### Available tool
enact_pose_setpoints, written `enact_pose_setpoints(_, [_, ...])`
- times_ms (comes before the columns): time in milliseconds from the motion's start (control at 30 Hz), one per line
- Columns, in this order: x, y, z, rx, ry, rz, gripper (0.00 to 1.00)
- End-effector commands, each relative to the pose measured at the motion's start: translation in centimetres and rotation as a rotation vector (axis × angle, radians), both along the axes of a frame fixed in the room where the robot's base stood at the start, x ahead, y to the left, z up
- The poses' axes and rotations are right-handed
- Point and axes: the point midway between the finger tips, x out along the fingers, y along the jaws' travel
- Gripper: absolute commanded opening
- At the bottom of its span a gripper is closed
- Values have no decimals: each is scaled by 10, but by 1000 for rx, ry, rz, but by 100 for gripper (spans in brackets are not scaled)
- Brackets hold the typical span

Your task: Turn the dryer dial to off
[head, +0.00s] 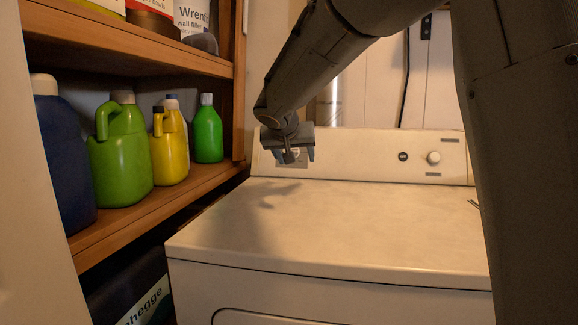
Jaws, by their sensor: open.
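The white dryer (330,215) stands in the middle, with an upright control panel (360,150) along its back. A round white knob (433,158) sits on the right part of the panel, beside a small dark round control (403,156). My gripper (297,157) is in front of the panel's left part, pointing down and open, with nothing seen between its fingers. Behind it is a greyish square plate (303,160) on the panel. Any dial there is mostly hidden by my gripper, and its setting cannot be read.
Wooden shelves (150,205) at left hold several bottles, including a green jug (121,150) and a yellow jug (169,150). A dark container (130,290) stands below. The dryer top is clear, apart from a small dark object (473,203) at its right edge.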

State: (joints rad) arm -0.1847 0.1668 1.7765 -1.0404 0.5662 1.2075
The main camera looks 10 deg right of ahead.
Motion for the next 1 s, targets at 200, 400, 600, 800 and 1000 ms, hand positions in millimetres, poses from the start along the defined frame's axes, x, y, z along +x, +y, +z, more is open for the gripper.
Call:
enact_pose_setpoints(200, [42, 12, 17, 7, -148, -23, 60])
enact_pose_setpoints(400, [56, 17, 32, 15, -217, -34, 60])
enact_pose_setpoints(600, [69, 12, 30, 17, -226, -38, 60])
enact_pose_setpoints(800, [95, 1, 18, 16, -224, -37, 60])
enact_pose_setpoints(1000, [116, -7, 9, 16, -226, -36, 60])
